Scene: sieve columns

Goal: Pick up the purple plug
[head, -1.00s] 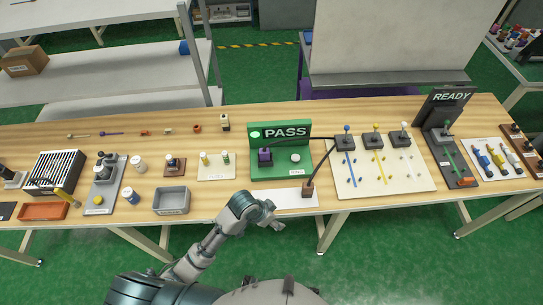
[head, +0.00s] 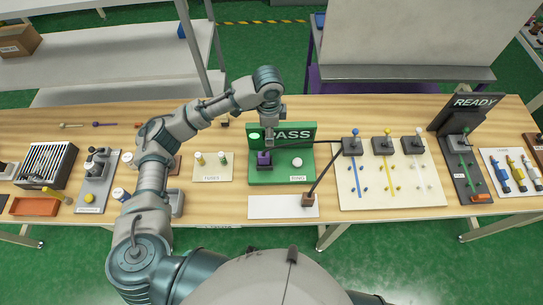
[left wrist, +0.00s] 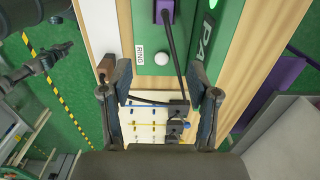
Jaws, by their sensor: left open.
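The purple plug (head: 264,158) sits upright on the green board (head: 250,177) marked PASS, with a dark cable running off to the right. It also shows at the top edge of the left wrist view (left wrist: 164,11), partly cut off. My left gripper (head: 268,138) hangs just above and behind the plug in the head view, covering part of the PASS sign. In the left wrist view its two fingers (left wrist: 163,95) are spread with nothing between them. Whether a finger touches the plug, I cannot tell. My right gripper is not in view.
A white RING button (head: 297,162) is right of the plug. A board with several coloured levers (head: 375,185) stands right; a fuse board (head: 213,174) stands left. My forearm covers items on the left.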

